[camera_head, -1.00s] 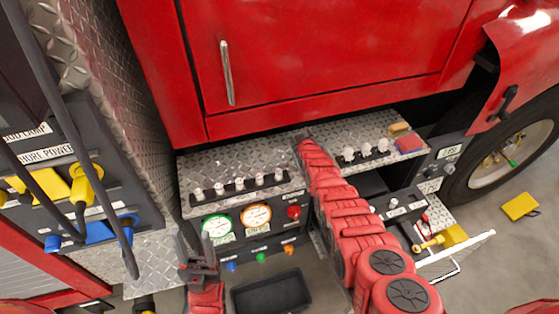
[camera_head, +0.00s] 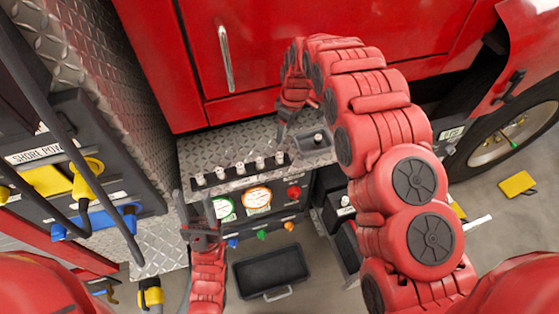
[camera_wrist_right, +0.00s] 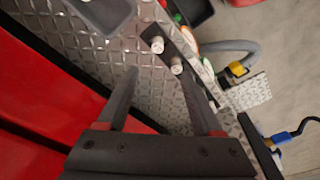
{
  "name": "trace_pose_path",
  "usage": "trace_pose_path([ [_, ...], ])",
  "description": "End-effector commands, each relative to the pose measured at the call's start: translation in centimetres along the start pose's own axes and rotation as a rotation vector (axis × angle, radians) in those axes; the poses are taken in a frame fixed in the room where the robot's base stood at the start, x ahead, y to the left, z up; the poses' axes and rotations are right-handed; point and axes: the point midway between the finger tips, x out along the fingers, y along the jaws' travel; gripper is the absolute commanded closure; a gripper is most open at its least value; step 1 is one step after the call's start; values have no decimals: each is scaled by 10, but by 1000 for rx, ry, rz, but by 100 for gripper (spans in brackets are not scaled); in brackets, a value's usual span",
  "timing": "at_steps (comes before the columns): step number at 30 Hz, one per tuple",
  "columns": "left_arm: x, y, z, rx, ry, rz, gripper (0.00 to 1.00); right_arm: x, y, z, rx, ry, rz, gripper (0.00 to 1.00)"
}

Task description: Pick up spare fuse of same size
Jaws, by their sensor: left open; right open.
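Several pale, capped cylindrical fuses stand upright in a black strip (camera_head: 240,172) on the diamond-plate step. Two fuses, one (camera_wrist_right: 157,45) above the other (camera_wrist_right: 176,66), show in the right wrist view. My right gripper (camera_head: 283,122) points down over the step, behind the fuse row's right end. In the right wrist view my right gripper (camera_wrist_right: 165,85) is open and empty, with the fuses beyond its fingertips. My left gripper (camera_head: 197,205) is open and empty, in front of the gauge panel's left side. My right arm hides the step's right part.
A small dark tray (camera_head: 314,141) with an item in it sits on the step right of the fuses. The gauge panel (camera_head: 257,198) has knobs below it. A black bin (camera_head: 270,270) lies below. The red truck door (camera_head: 300,50) rises behind the step.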

Motion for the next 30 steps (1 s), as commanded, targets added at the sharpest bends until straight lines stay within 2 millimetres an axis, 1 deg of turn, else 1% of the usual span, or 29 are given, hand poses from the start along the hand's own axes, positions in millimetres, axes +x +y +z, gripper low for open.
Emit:
trace_pose_path([
  [1, -19, 1, 3, 0, 0, 0, 50, 18, 0, 1, 0, 1, 1, 32],
  [6, -51, 2, 9, 0, 0, 0, 50, 46, 0, 1, 0, 2, 2, 32],
  [14, -97, 5, 16, 0, 0, 0, 50, 85, 1, 1, -1, 1, 2, 32],
  [15, -99, 5, 17, 0, 0, 0, 50, 88, 1, 1, -1, 0, 2, 32],
  [16, -94, 5, 16, 0, -1, 0, 50, 91, 0, 0, -1, 0, 1, 32],
  [18, -94, 5, 16, 0, 0, 0, 50, 99, 0, 0, 0, 0, 1, 32],
  [22, -90, 4, 15, 0, 0, 0, 50, 103, 1, 0, 0, 0, 2, 32],
  [26, -78, 4, 13, 0, 0, 0, 50, 112, 2, 1, 0, -1, 0, 32],
  [30, -67, 3, 11, 0, 0, 0, 50, 127, 2, 3, 1, -1, 0, 32],
])
